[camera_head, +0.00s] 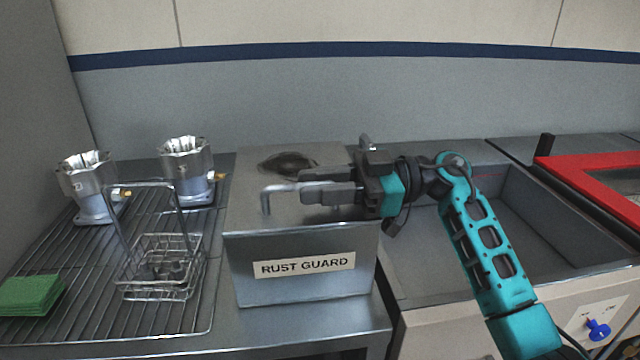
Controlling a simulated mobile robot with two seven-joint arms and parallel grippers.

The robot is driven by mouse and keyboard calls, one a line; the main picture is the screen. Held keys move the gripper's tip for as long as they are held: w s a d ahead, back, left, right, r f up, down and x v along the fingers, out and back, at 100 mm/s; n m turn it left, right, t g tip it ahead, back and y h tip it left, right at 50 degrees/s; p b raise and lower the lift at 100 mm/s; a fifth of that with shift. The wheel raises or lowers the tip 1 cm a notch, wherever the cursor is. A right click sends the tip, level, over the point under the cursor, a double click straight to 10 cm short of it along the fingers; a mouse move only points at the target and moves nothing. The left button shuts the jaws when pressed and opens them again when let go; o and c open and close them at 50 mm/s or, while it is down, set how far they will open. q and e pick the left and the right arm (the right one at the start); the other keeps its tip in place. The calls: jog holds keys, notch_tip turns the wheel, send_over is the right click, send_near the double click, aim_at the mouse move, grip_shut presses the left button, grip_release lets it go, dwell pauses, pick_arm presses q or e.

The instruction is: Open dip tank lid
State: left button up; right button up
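The dip tank (305,285) is a grey metal box with a "RUST GUARD" label on its front. Its flat lid (335,155) lies down on top, with a dark oval patch towards the back. A bent metal bar handle (279,188) rises from the lid. My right gripper (305,186) reaches in from the right, low over the lid. My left gripper is not in view.
On the left, a wire rack (60,255) carries two metal housings (90,187) (187,170), a wire basket (160,268) holding small dark parts, and green pads (30,295). A deep sink (525,220) lies right of the tank, with a red frame (590,180) beyond it.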

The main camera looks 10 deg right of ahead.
grip_shut()
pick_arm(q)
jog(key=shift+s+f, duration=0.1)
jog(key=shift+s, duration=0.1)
pick_arm(e)
jog(key=shift+r, duration=0.15)
jog(key=shift+w+r+p, duration=0.1)
jog(key=shift+r+p, duration=0.45)
jog(key=shift+p, duration=0.15)
jog(key=r+m+p, duration=0.1)
jog(key=r, duration=0.1)
jog(key=w+r+m+p, duration=0.1)
jog(key=r+p, duration=0.1)
jog(key=shift+w+d+r, duration=0.1)
jog(key=shift+w+r, duration=0.05)
jog(key=shift+w, duration=0.05)
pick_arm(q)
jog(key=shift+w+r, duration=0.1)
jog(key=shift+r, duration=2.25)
pick_arm(e)
jog(key=w+r+m, duration=0.5)
jog(key=r, duration=0.3)
jog(key=shift+w, duration=0.3)
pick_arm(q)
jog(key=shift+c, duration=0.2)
